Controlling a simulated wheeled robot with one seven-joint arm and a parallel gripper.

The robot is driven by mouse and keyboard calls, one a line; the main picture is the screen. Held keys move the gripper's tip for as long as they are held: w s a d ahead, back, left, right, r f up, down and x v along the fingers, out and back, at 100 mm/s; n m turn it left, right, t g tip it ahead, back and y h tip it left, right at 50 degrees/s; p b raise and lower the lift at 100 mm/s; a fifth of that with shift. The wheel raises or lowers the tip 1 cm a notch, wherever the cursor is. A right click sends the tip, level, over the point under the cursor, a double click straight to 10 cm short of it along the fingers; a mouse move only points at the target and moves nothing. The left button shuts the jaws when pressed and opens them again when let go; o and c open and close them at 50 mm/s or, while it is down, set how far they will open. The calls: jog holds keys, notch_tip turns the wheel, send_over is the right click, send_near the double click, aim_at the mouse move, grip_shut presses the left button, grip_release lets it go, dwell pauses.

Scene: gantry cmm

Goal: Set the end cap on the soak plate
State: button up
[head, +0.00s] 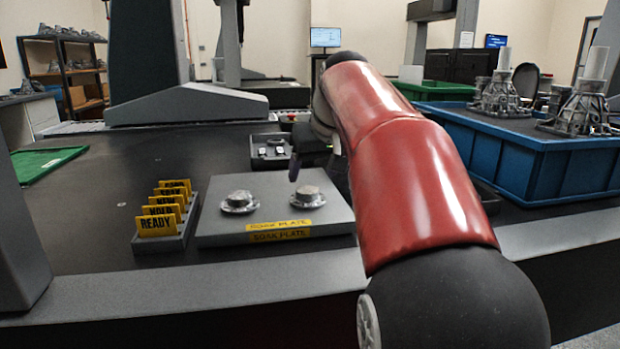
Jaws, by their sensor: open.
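The soak plate (222,228) is a flat grey slab with yellow "SOAK PLATE" labels on its front. Two round, flanged metal end caps sit on it: one left of the middle (239,202) and one toward the right (307,197). My gripper (296,168) is above the back right of the plate, just behind and above the right cap. A dark finger points down there. My red arm hides much of the gripper. The gripper is open, and no part shows between its fingers. Whether it touches the right cap cannot be told.
A rack of yellow cards (165,215) stands left of the plate. A small dark tray (256,160) with small parts lies behind it. A blue bin (480,145) with castings stands at the right. A green tray (45,162) lies far left. Dark table between is clear.

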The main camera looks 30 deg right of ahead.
jog(key=p+v, duration=0.1)
jog(key=v, duration=0.5)
jog(key=shift+s+r, duration=0.15)
jog(key=shift+r, duration=0.1)
